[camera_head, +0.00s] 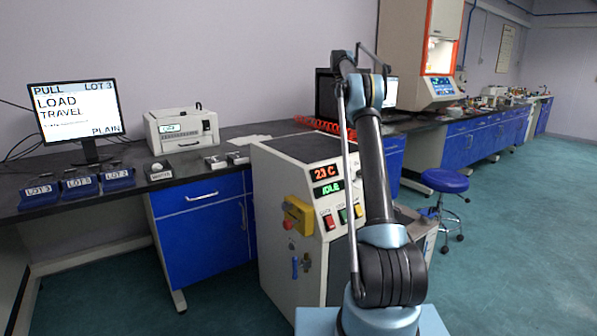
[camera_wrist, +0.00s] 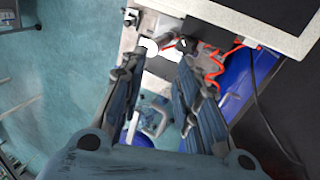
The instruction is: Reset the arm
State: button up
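My arm (camera_head: 378,180) stands upright in front of the white machine, its upper links raised and folded at the top. My gripper (camera_wrist: 160,60) shows in the wrist view with its two fingers apart and nothing held between them. Floor and blue and grey items show through the gap. In the head view I cannot make out the fingers. The white machine (camera_head: 285,215) has displays reading "23 C" and "IDLE", with coloured buttons below; my arm hides part of its right side.
A dark bench (camera_head: 120,190) at left holds a monitor (camera_head: 76,112), a white printer-like device (camera_head: 182,129) and several blue lot trays (camera_head: 80,184). A red coiled cable (camera_wrist: 208,64) lies near the gripper. A blue stool (camera_head: 445,182) stands at right; the green floor (camera_head: 520,260) there is clear.

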jog(key=s+a+r+n+t, duration=0.1)
jog(key=s+r+n, duration=0.15)
jog(key=s, duration=0.85)
jog(key=s+a+r+n+t, duration=0.15)
jog(key=s+r, duration=0.25)
jog(key=s, duration=0.8)
jog(key=s+f+n+y, duration=0.15)
jog(key=s+f, duration=0.25)
jog(key=s, duration=0.7)
jog(key=s+a+f+n+t, duration=0.2)
jog(key=s+f+n, duration=0.3)
jog(key=s+f, duration=2.3)
jog(key=s, duration=0.3)
jog(key=shift+s+y, duration=0.35)
jog(key=shift+s, duration=0.05)
jog(key=shift+o, duration=0.4)
jog(key=shift+s+f+t, duration=0.1)
jog(key=shift+t, duration=0.15)
jog(key=shift+d, duration=0.15)
